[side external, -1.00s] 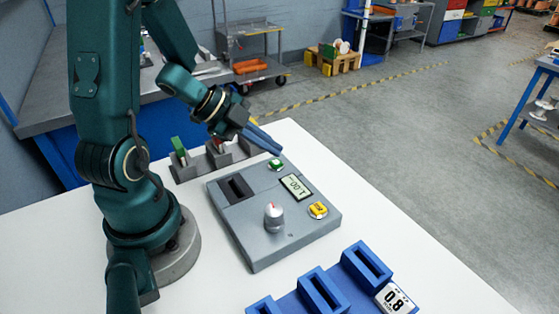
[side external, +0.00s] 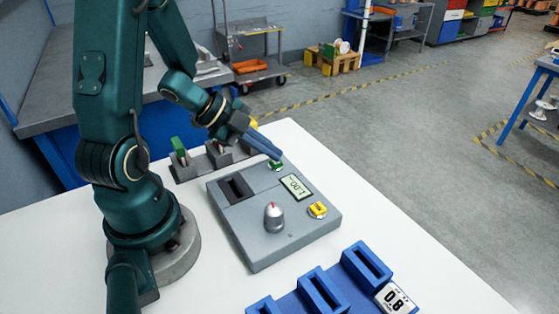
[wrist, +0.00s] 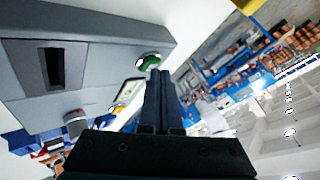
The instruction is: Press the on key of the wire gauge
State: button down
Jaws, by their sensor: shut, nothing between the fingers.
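The wire gauge (side external: 246,233) is a grey box on the white table. It has a dark slot (side external: 236,188), a lit display (side external: 296,187), a grey knob with a red mark (side external: 273,216), a yellow key (side external: 317,210) and a green key (side external: 275,165). My gripper (side external: 279,156) is shut and empty, its blue fingertips right at the green key. In the wrist view the shut fingers (wrist: 160,75) end beside the green key (wrist: 149,62). I cannot tell whether they touch it. The lettering on the green key is too small to read.
A grey rack (side external: 188,172) with a green-handled piece (side external: 179,148) stands behind the gauge, and something yellow shows behind my gripper. A blue slotted holder (side external: 322,289) with a tag reading 0.8 (side external: 394,299) is in front. The table's right side is clear.

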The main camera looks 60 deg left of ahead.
aim_at(270, 162)
jog(key=shift+f, duration=0.25)
jog(key=shift+r, duration=0.1)
dwell(0.4)
jog(key=shift+r, duration=0.75)
jog(key=shift+r, duration=2.5)
